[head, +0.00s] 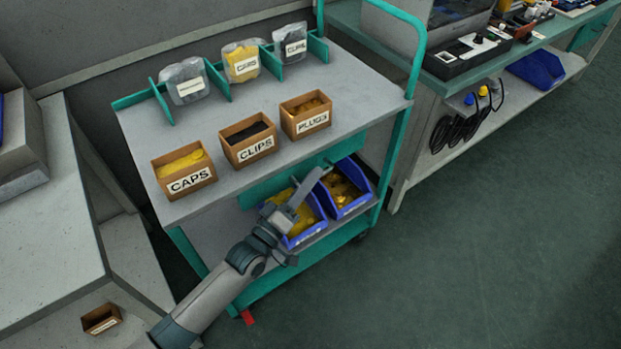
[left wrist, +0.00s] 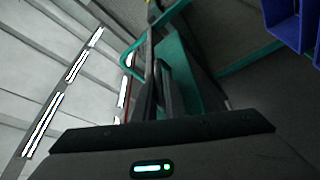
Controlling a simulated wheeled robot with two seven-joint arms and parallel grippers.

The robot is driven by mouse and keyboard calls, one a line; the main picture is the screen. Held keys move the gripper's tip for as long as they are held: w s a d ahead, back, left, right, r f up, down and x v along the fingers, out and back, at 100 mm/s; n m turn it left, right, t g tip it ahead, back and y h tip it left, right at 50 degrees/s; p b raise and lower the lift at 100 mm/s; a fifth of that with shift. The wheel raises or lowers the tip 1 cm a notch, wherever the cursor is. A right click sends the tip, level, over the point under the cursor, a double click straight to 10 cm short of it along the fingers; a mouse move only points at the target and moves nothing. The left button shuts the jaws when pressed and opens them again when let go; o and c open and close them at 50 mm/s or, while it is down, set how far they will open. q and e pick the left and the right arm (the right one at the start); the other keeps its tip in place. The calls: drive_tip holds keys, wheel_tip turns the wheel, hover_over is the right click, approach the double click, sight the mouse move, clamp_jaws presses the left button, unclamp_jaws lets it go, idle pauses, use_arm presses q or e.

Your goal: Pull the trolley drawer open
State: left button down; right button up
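The trolley (head: 230,188) has a teal frame and a grey top. Its drawer shows as a teal front panel (head: 270,183) just under the top, apparently closed. A teal panel (left wrist: 178,75) also shows beside the fingers in the left wrist view. My left gripper (head: 318,178) is at this front, over the blue bins. Its dark fingers (left wrist: 157,88) look close together in the left wrist view. The drawer handle is hidden or too small to make out, so I cannot tell whether the fingers hold it. My right gripper is not in view.
Boxes marked CAPS (head: 186,181), CLIPS (head: 256,150) and PLUGS (head: 312,124) stand on the trolley top. Blue bins (head: 291,241) with yellow parts sit on the lower shelf. A grey bench (head: 50,215) is at left. The floor (head: 470,240) at right is clear.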

use_arm(q)
drive_tip(key=s+d+p, duration=0.2)
drive_tip(key=s+d, duration=0.5)
drive_tip(key=s, duration=0.3)
drive_tip(key=s+d+p, duration=0.2)
drive_tip(key=s+d, duration=0.5)
drive_tip(key=s, duration=0.3)
drive_tip(key=shift+d, duration=0.25)
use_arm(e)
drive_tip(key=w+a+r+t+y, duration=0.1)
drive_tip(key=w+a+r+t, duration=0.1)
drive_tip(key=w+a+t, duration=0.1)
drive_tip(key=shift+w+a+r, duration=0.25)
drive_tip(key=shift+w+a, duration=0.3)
use_arm(q)
drive_tip(key=shift+r, duration=0.1)
drive_tip(key=c, duration=2.1)
unclamp_jaws()
